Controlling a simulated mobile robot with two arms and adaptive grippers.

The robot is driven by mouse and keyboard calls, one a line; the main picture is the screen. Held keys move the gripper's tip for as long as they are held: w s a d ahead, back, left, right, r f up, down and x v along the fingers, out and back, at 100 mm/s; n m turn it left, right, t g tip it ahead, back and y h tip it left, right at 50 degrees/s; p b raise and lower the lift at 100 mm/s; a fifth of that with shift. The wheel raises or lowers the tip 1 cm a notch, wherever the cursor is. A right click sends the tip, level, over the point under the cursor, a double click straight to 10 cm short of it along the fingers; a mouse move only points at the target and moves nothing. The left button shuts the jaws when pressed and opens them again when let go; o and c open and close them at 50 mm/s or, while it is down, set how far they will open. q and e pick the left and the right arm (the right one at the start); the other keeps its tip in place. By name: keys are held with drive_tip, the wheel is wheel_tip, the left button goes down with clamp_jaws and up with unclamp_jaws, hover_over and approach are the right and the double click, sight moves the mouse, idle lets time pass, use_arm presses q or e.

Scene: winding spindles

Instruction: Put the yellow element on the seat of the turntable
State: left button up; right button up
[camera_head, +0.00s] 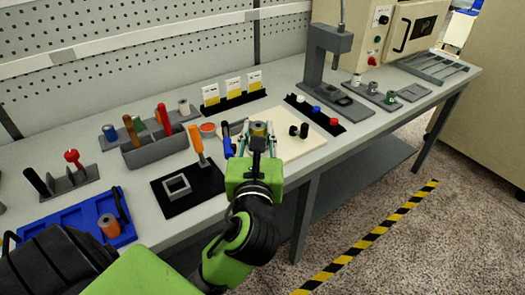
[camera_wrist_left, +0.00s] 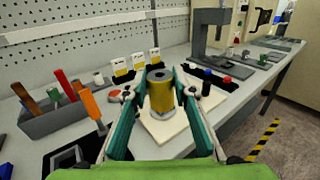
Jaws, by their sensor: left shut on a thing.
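The yellow element (camera_head: 258,129) is a short yellow cylinder with a grey top. In the left wrist view the yellow element (camera_wrist_left: 160,92) stands upright between the two fingers. My left gripper (camera_head: 258,140) is shut on it, over the cream board (camera_head: 284,148) on the bench. The cream board also shows under the element in the left wrist view (camera_wrist_left: 164,132). The gap between the element and the board cannot be told. I cannot make out the turntable's seat for certain; the gripper and element hide part of the board. My right gripper is not in view.
A grey press (camera_head: 325,65) stands further right. A grey bin with tools (camera_head: 155,148) and an orange-handled tool (camera_head: 196,139) are left.

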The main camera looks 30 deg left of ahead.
sight(257, 123)
use_arm(q)
drive_tip(key=shift+w+a+f, duration=0.1)
drive_tip(key=shift+w+a, duration=0.05)
drive_tip(key=shift+a, duration=0.3)
drive_tip(key=w+a+f, duration=0.2)
drive_tip(key=w+f, duration=0.1)
drive_tip(key=w+a+f+b, duration=0.1)
drive_tip(key=w+a+f, duration=0.1)
drive_tip(key=w+f, duration=0.1)
drive_tip(key=w+a+f, duration=0.3)
drive_tip(key=w, duration=0.2)
drive_tip(key=shift+f, duration=0.15)
drive_tip(key=shift+w+f+b, duration=0.2)
drive_tip(key=shift+f+b, duration=0.2)
drive_tip(key=shift+f, duration=1.3)
drive_tip(key=shift+f, duration=0.1)
drive_tip(key=o, duration=1.1)
drive_tip(key=b+v, duration=0.1)
drive_tip(key=v, duration=1.1)
drive_tip(key=shift+d, duration=0.15)
